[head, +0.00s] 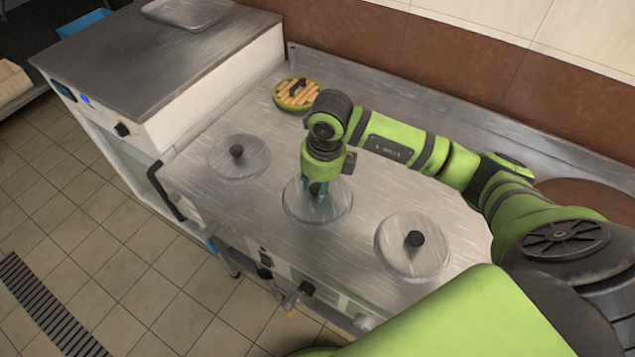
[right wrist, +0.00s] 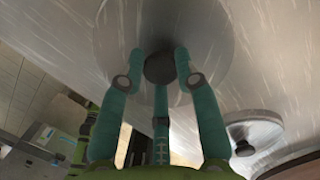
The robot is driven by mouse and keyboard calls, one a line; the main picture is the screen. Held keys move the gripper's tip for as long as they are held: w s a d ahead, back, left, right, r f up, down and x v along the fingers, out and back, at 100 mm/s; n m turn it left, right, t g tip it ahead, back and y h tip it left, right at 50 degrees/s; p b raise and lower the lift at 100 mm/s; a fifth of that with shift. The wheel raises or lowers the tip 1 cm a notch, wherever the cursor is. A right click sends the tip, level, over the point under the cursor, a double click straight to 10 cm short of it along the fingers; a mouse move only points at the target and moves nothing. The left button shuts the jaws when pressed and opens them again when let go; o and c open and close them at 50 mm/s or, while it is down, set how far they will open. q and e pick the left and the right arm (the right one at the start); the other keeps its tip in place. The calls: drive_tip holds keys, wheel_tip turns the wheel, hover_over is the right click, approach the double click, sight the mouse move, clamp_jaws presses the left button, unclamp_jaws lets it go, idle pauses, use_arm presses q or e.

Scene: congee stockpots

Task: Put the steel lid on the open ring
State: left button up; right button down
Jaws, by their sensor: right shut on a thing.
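A round steel lid (head: 335,211) with a black knob lies at the middle of the steel counter. My right gripper (head: 318,190) is above its centre, fingers pointing down and shut on the knob. In the right wrist view the dark knob (right wrist: 160,68) sits between the teal fingers, with the lid (right wrist: 195,25) spread around it. The lid looks level, at or just above the counter surface; I cannot tell whether it touches. No open ring shows; anything under this lid is hidden. My left gripper is not in view.
Similar knobbed lids lie to the left (head: 255,165) and right (head: 393,258) on the steel counter (head: 225,198). A round green-rimmed item with wooden slats (head: 297,93) sits at the back. A higher steel-topped cabinet (head: 150,75) stands at the left; a wall runs behind.

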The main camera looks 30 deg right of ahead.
drive_tip(key=shift+f, duration=0.15)
drive_tip(key=c, duration=1.2)
unclamp_jaws()
drive_tip(key=r+p, duration=0.2)
drive_tip(key=r, duration=0.1)
drive_tip(key=s+r+p, duration=0.1)
drive_tip(key=r+p, duration=0.2)
drive_tip(key=r, duration=0.1)
drive_tip(key=r+p, duration=0.2)
drive_tip(key=r, duration=0.2)
drive_tip(key=shift+s+d+p, duration=0.15)
drive_tip(key=shift+d+p, duration=0.1)
drive_tip(key=shift+p, duration=0.05)
